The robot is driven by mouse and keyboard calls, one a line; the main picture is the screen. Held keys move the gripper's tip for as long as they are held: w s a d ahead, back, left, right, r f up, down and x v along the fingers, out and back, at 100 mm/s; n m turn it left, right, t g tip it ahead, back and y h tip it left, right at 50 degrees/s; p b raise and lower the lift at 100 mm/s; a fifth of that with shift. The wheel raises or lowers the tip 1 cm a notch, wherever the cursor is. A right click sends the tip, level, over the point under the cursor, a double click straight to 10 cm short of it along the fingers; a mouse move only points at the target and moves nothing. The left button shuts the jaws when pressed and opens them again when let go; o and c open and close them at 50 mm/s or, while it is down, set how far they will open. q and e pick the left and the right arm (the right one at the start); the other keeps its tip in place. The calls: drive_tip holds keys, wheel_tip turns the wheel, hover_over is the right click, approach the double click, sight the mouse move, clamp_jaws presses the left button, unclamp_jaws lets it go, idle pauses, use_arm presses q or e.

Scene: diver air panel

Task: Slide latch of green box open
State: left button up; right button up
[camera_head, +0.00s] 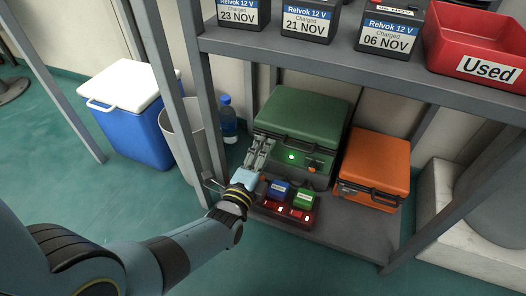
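The green box (302,113) stands closed on the lower shelf, with a lit green light and a small orange part on its front. My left gripper (264,146) is at the left end of the box's front, its fingers pointing at the box and overlapping it in the picture. I cannot tell whether the fingers touch it or how far apart they are. The latch is not clearly made out; the part of the front behind the fingers is hidden. My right gripper is out of view.
A red unit (287,213) holding a blue and a green block sits in front of the box. An orange case (375,162) stands to the right. Shelf posts, a blue bottle (228,120), a bin (183,135) and a blue cooler (132,120) are to the left. The upper shelf (300,52) overhangs.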

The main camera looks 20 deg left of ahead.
use_arm(q)
wheel_tip(320, 180, up, 10)
drive_tip(key=shift+r, duration=0.1)
idle(0.7)
idle(0.4)
